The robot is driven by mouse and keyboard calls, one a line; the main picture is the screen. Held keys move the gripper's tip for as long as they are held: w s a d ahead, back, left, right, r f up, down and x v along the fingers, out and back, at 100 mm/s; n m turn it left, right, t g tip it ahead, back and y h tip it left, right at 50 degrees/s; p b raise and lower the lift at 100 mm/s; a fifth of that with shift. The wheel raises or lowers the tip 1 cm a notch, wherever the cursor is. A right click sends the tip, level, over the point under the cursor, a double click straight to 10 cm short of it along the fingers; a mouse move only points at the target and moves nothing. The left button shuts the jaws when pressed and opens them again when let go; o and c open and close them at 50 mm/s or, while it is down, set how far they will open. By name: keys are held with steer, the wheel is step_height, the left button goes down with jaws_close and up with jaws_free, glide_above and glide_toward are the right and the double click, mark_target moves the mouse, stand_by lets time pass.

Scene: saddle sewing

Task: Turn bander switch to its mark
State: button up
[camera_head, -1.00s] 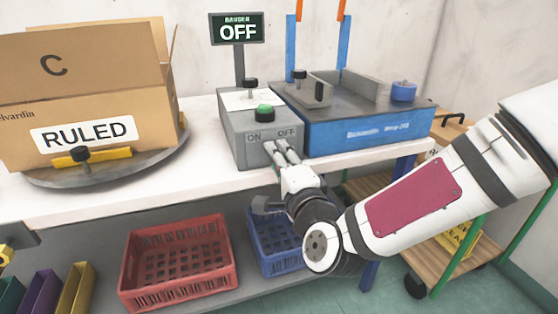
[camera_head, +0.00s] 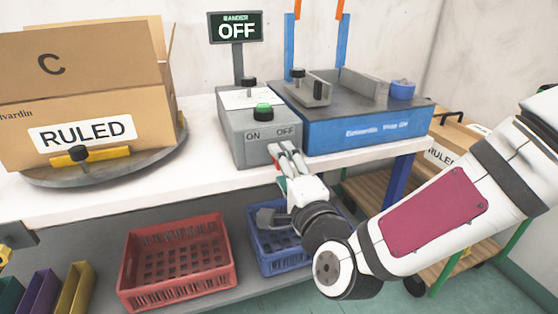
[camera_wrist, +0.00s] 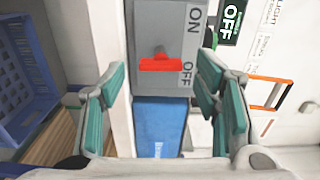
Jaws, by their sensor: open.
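The bander switch, a red bar handle (camera_wrist: 160,64), is on the grey control box (camera_head: 258,145), seen in the wrist view. It lies crosswise there, with its right end close to the OFF label (camera_wrist: 187,73); the ON label (camera_wrist: 195,20) is farther up. The bander sign (camera_head: 236,28) reads OFF. My gripper (camera_head: 287,147) is at the front of the box near the OFF label. In the wrist view my gripper (camera_wrist: 162,85) is open, its teal pads spread to either side of the switch, with nothing between them. In the head view my fingers mostly hide the switch.
A green button (camera_head: 264,110) and a black knob (camera_head: 249,84) are on top of the box. The blue bander machine (camera_head: 360,130) stands right beside it. A cardboard box (camera_head: 85,85) sits on a turntable at left. Red (camera_head: 125,290) and blue (camera_head: 262,262) crates are below.

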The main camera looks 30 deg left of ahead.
steer(key=v, duration=0.4)
stand_by(0.4)
